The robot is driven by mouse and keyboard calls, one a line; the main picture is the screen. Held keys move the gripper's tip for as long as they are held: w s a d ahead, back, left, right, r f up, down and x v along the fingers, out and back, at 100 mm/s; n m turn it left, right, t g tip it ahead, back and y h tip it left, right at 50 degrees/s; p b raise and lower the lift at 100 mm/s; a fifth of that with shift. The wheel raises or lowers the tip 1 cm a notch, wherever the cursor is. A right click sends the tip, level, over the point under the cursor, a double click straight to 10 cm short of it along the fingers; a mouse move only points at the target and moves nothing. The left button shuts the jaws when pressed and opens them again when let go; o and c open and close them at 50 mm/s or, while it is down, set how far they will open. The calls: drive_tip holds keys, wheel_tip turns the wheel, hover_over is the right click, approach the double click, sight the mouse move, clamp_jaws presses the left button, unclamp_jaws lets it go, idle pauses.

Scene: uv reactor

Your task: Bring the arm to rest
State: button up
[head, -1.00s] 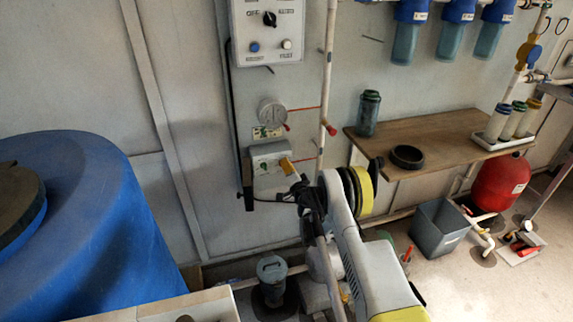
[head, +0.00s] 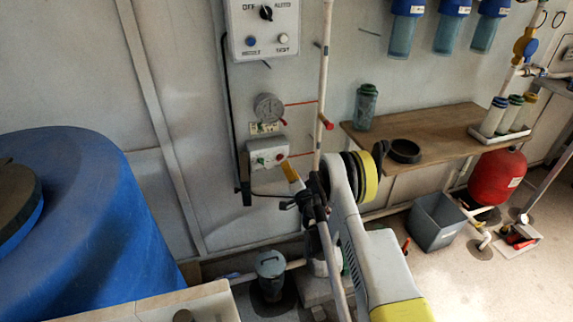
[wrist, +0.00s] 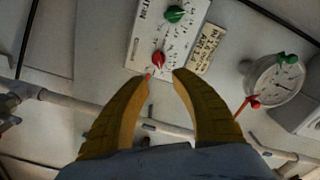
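My gripper (wrist: 163,76) is open and empty in the wrist view, its two yellow fingers curved towards each other with a gap between the tips. In the head view the yellow fingers (head: 290,171) are just below and right of a small white wall box (head: 267,153), apart from it as far as I can see. The box also shows in the wrist view (wrist: 150,35), with a green knob (wrist: 174,14) and a red knob (wrist: 158,59) just beyond the fingertips. My arm reaches up from the bottom of the head view, bent and extended towards the wall.
A round gauge (head: 269,108) sits above the box. Red-handled valves and a vertical pipe (head: 325,90) are close to my arm. A wooden shelf (head: 440,135) with a black ring (head: 405,151) stands right, a blue tank (head: 90,220) left. A grey bin (head: 437,222) is on the floor.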

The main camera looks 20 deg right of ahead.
drive_tip(key=shift+s, duration=0.1)
idle(0.3)
drive_tip(key=w+a+r+n+y, duration=0.15)
drive_tip(key=a+r, duration=0.25)
drive_tip(key=r, duration=0.5)
drive_tip(key=s+a+r+n+g+y, duration=0.1)
drive_tip(key=s+a+r+n+g, duration=0.25)
drive_tip(key=s+r, duration=0.4)
drive_tip(key=s+a+r+n+g+y, duration=0.2)
drive_tip(key=s+a+r+n, duration=0.25)
drive_tip(key=r, duration=0.65)
drive_tip(key=s+a+r+n+g+h, duration=0.1)
drive_tip(key=s, duration=0.7)
drive_tip(key=s+a+r+g, duration=0.1)
drive_tip(key=s+r+g, duration=0.1)
drive_tip(key=s, duration=0.7)
drive_tip(key=s+d+f+g+h, duration=0.1)
drive_tip(key=s+d+f, duration=0.1)
drive_tip(key=s, duration=0.7)
drive_tip(key=s+d+f+n+g+h, duration=0.1)
drive_tip(key=s+d+f+h, duration=0.1)
drive_tip(key=s, duration=0.8)
drive_tip(key=shift+d+f, duration=0.45)
drive_tip(key=shift+f, duration=0.35)
drive_tip(key=shift+n+h, duration=0.25)
